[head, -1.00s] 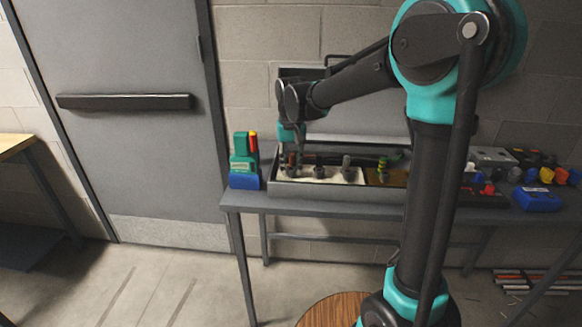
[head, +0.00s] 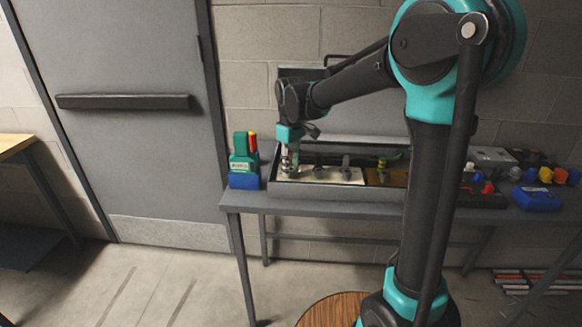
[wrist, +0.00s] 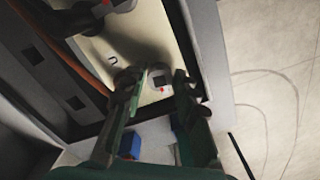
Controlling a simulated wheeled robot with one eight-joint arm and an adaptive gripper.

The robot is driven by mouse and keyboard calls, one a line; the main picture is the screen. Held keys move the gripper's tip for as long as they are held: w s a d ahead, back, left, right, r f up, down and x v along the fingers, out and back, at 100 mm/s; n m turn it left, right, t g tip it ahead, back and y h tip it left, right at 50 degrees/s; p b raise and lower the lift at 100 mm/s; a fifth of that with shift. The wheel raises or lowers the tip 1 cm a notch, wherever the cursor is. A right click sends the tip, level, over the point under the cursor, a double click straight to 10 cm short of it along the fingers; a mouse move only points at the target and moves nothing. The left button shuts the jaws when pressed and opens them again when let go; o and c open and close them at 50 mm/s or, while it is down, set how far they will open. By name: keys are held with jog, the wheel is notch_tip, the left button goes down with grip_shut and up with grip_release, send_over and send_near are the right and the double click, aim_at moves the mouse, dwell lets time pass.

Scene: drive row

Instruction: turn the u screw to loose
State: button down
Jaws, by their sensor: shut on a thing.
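My gripper (head: 290,160) reaches down to the left end of the pale terminal panel (head: 342,180) in the open grey box. In the wrist view its two fingers (wrist: 157,84) stand either side of the u screw (wrist: 161,80), a grey square-topped post with a small red dot beside it, and are shut on it.
Two more dark posts (head: 318,171) (head: 346,165) stand to the right on the panel. A green and blue device (head: 243,165) stands left of the box. Coloured parts (head: 547,176) and a blue case (head: 537,199) lie on the right of the table.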

jog(key=shift+n, duration=0.3)
jog(key=c, duration=1.3)
grip_release()
jog(key=shift+o, duration=0.2)
jog(key=shift+r, duration=0.1)
notch_tip(320, 180, up, 12)
